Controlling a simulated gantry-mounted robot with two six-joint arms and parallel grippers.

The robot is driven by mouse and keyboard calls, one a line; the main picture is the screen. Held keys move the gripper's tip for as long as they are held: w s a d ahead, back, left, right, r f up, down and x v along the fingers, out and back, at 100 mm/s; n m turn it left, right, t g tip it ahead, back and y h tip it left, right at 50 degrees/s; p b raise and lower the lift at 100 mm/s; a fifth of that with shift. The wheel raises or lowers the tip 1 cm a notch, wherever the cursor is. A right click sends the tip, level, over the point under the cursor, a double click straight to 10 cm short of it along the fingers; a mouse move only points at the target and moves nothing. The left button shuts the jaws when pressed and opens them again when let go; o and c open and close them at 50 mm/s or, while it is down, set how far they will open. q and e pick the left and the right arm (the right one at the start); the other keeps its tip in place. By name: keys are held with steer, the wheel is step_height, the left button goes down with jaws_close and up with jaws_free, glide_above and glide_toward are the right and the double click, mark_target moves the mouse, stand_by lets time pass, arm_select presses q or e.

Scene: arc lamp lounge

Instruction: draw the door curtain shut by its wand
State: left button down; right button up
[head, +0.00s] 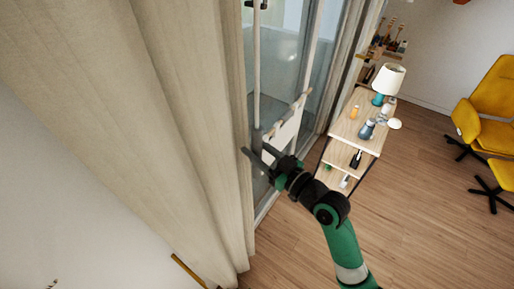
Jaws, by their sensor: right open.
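The beige door curtain (185,110) hangs in folds across the left half of the view. A second beige curtain length (343,65) hangs to the right of the glass door (285,60). A thin, pale upright rod, which looks like the wand (257,75), hangs beside the left curtain's inner edge. My right gripper (257,153) is open near the rod's lower end. Its fingers appear on either side of the rod's line, but I cannot tell whether they touch it. My left gripper is not in view.
A white panel with a wooden bar (290,118) is close behind the gripper. Yellow chairs (488,105) stand far right. Wooden floor (420,220) is clear at lower right.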

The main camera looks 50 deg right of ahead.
jaws_close()
stand_by(1.4)
